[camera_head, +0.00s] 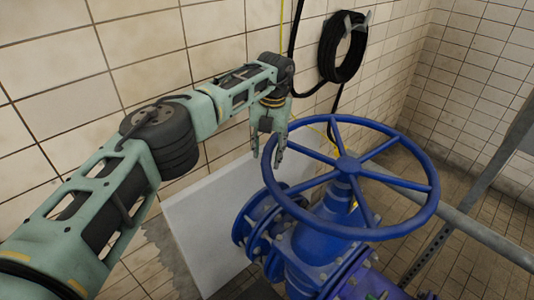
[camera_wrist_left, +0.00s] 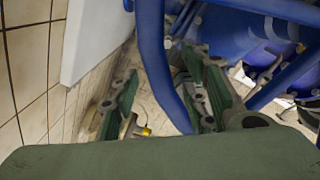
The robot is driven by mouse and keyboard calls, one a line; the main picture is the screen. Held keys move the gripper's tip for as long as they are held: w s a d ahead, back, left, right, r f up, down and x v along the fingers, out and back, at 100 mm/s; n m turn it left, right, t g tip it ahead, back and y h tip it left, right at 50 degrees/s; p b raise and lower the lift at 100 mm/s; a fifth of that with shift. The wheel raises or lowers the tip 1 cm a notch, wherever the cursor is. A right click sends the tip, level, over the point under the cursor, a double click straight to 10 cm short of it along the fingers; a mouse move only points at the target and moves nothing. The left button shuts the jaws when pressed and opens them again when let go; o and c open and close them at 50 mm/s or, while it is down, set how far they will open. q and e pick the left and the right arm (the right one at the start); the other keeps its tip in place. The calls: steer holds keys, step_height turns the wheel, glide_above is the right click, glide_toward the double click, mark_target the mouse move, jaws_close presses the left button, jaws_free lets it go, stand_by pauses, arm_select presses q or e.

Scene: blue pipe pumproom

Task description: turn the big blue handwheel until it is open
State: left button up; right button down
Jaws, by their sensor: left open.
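The big blue handwheel (camera_head: 348,165) sits on top of a blue valve, its rim tilted towards me, with several spokes meeting at the hub. My left gripper (camera_head: 268,158) is open at the left side of the rim, with its fingers pointing down. In the left wrist view the blue rim (camera_wrist_left: 154,55) runs down between the two open fingers of my left gripper (camera_wrist_left: 165,105). I cannot tell whether the fingers touch the rim. My right gripper is in neither view.
The flanged blue valve body (camera_head: 310,245) stands below the wheel. A grey pipe rail (camera_head: 470,228) crosses at right. A black hose coil (camera_head: 343,47) hangs on the tiled wall behind. A pale panel (camera_head: 205,235) stands left of the valve.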

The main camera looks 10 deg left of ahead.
arm_select(q)
step_height(320, 180, up, 11)
steer(key=shift+d, duration=0.35)
